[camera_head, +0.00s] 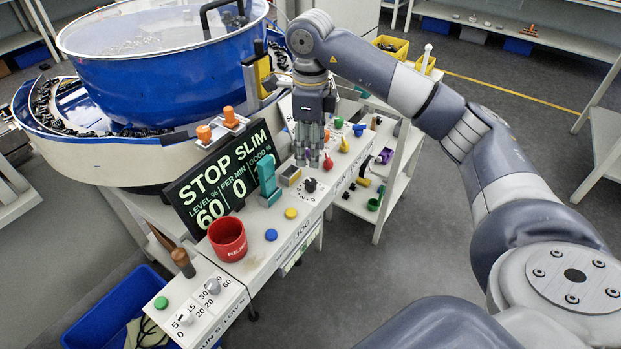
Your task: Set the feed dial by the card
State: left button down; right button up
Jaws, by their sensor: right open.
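My right gripper (313,160) hangs fingers down over the far part of the white control panel (262,249). It is open, with nothing seen between its fingers. A small black knob (310,185) sits on the panel just below and nearer than the fingers. Two pale knobs, one with a scale up to 60 (212,286) and one lower left (186,318), are on the near panel end. I cannot tell which is the feed dial, as its label is unreadable. No card can be made out for certain. My left gripper is out of view.
A display reading STOP SLIM (225,178) stands behind the panel. A red cup (228,239), a teal upright part (268,180) and a brown handle (183,262) rise from it. A blue bowl feeder (160,75) is behind. Open floor lies right.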

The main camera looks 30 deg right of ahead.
aim_at(311, 181)
notch_tip(311, 181, down, 10)
jog(key=shift+r+p, duration=0.1)
jog(key=shift+p, duration=0.5)
grip_shut()
